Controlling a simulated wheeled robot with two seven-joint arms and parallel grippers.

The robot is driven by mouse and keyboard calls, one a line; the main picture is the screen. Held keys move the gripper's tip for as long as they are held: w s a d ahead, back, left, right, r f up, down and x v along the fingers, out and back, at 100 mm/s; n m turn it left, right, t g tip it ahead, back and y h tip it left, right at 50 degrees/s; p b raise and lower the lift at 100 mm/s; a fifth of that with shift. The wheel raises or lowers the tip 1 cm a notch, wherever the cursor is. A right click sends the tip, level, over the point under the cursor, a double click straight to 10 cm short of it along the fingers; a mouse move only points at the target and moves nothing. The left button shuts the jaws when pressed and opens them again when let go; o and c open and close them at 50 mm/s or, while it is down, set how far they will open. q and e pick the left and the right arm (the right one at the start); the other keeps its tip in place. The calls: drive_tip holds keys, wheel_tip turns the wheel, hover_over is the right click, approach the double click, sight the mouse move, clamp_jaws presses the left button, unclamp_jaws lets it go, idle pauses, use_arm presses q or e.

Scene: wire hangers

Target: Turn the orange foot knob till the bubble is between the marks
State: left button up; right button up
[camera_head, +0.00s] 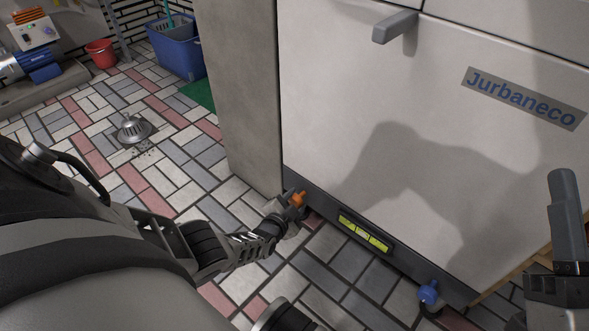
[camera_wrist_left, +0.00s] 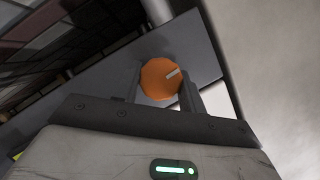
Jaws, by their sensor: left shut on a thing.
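The orange foot knob (camera_head: 298,199) sits at the left bottom corner of the white cabinet (camera_head: 400,130). My left gripper (camera_head: 288,213) is shut on it. In the left wrist view the round knob (camera_wrist_left: 158,76) lies between the fingers, with a pale line pointing to the upper right. The yellow-green level vial (camera_head: 363,234) is set in the dark base strip; its bubble is too small to place against the marks. A grey upright part at the right edge looks like my right gripper (camera_head: 566,225); its jaws cannot be made out.
A blue foot knob (camera_head: 428,292) is at the strip's right end. A grey pillar (camera_head: 240,90) stands left of the cabinet. A floor drain (camera_head: 133,129), red bucket (camera_head: 100,53) and blue bin (camera_head: 177,48) are farther back. Tiled floor between them is mostly clear.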

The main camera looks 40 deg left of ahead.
use_arm(q)
drive_tip(key=shift+s+f+m, duration=0.1)
drive_tip(key=shift+f+m, duration=0.05)
drive_tip(key=shift+m, duration=0.15)
use_arm(e)
drive_tip(key=shift+s+r+n+y, duration=0.1)
drive_tip(key=shift+r+n+y, duration=0.1)
drive_tip(key=shift+n+y, duration=0.2)
use_arm(q)
drive_tip(key=o, duration=1)
drive_tip(key=shift+c, duration=0.2)
